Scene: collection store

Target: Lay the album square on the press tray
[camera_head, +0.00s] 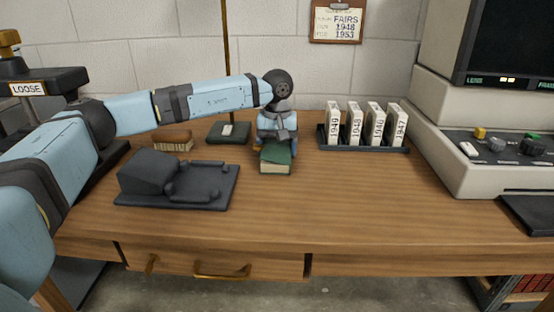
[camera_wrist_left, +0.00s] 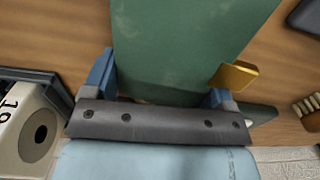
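The album (camera_head: 276,157) is a green book with pale page edges, near the middle of the desk. It fills the top of the left wrist view (camera_wrist_left: 185,45). My left gripper (camera_head: 277,138) is over its far end, pointing down. Its two blue fingers (camera_wrist_left: 162,88) lie close against both sides of the album, with no clear gap. Whether the album is clear of the desk I cannot tell. A press (camera_head: 40,78) labelled LOOSE stands at the far left. Its dark tray (camera_head: 116,150) is largely hidden behind my left arm. My right gripper is out of view.
A dark grey cradle (camera_head: 150,172) with small weights lies front left of the album. A brush (camera_head: 173,143) and a green-based stand (camera_head: 228,132) are behind. A rack (camera_head: 365,148) of white boxes stands right, before a large reader machine (camera_head: 480,140).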

